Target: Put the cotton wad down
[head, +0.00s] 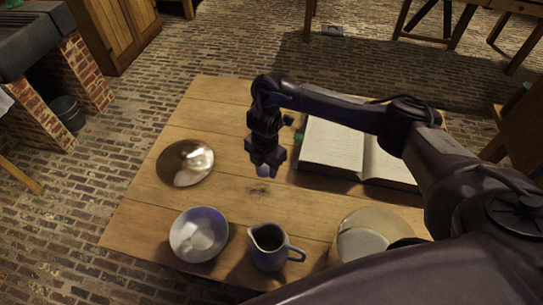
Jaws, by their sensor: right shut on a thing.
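My right gripper (265,160) points down above the middle of the wooden table (200,110). The wad seems to be held above the tabletop, but the exact gap is hard to tell. The fingers hide most of it. My left gripper is not in view.
A metal bowl (186,163) stands left. A white bowl (199,234) with pale contents and a dark-mouthed jug (268,249) stand at the front. An open book (333,146) lies right, behind my arm. A round pale vessel (360,238) stands front right. The back left tabletop is clear.

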